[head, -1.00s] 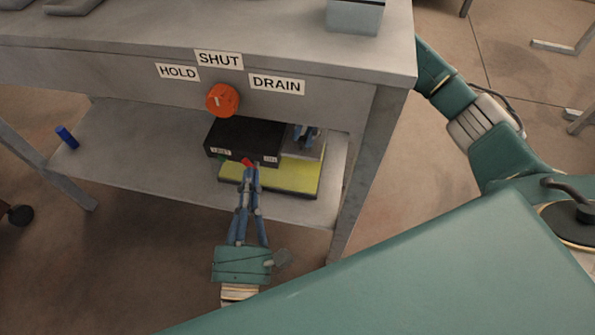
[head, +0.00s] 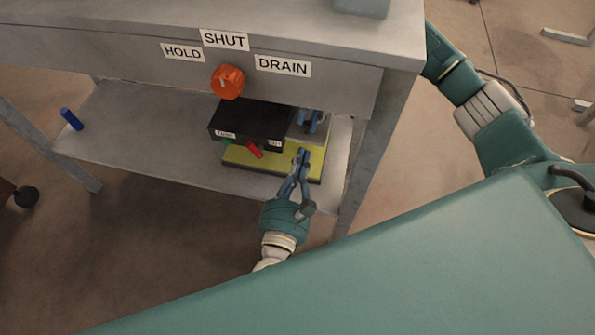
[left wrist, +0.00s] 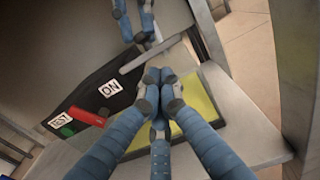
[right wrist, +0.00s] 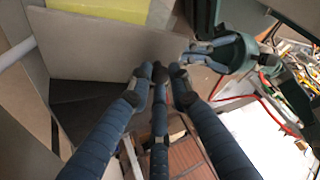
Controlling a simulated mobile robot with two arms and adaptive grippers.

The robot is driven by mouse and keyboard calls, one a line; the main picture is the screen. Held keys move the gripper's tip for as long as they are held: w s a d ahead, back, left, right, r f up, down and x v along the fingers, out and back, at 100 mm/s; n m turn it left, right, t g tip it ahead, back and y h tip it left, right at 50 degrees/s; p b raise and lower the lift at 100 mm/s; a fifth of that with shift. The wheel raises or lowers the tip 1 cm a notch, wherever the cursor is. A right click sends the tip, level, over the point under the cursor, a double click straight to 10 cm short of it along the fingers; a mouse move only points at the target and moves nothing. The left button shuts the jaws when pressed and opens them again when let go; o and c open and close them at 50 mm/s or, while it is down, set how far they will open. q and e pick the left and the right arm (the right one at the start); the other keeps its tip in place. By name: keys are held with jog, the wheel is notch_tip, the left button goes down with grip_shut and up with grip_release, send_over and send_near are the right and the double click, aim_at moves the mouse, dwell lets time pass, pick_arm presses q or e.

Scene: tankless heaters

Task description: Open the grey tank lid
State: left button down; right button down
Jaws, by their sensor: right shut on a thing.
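A light grey flat piece that looks like the tank lid (head: 297,132) sits right of a black box (head: 245,122), above a yellow slab (head: 240,158). In the left wrist view the lid (left wrist: 150,54) shows as a thin grey bar. My right gripper (head: 310,120) is at the lid and shut on it; its fingertips also show in the right wrist view (right wrist: 160,75), where the held edge is unclear. My left gripper (head: 302,153) is shut and empty at the slab's right part, in front of the lid. Its tips (left wrist: 160,76) meet.
A red switch (head: 254,150) and white labels are on the black box's front. An orange knob (head: 228,81) is on the table's front, below SHUT, HOLD and DRAIN labels. A table leg (head: 375,150) stands right.

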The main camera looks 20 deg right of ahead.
jog(key=shift+a, duration=0.15)
pick_arm(q)
jog(key=shift+w+d, duration=0.15)
jog(key=shift+w, duration=0.1)
jog(key=shift+w+d+r, duration=0.1)
jog(key=shift+r, duration=0.55)
jog(key=shift+w+d+r, duration=0.1)
jog(key=shift+r, duration=0.5)
pick_arm(e)
jog(key=c, duration=1.6)
grip_release()
jog(key=shift+s, duration=0.1)
pick_arm(q)
jog(key=shift+a, duration=0.15)
pick_arm(e)
jog(key=shift+o, duration=0.2)
jog(key=shift+f, duration=0.1)
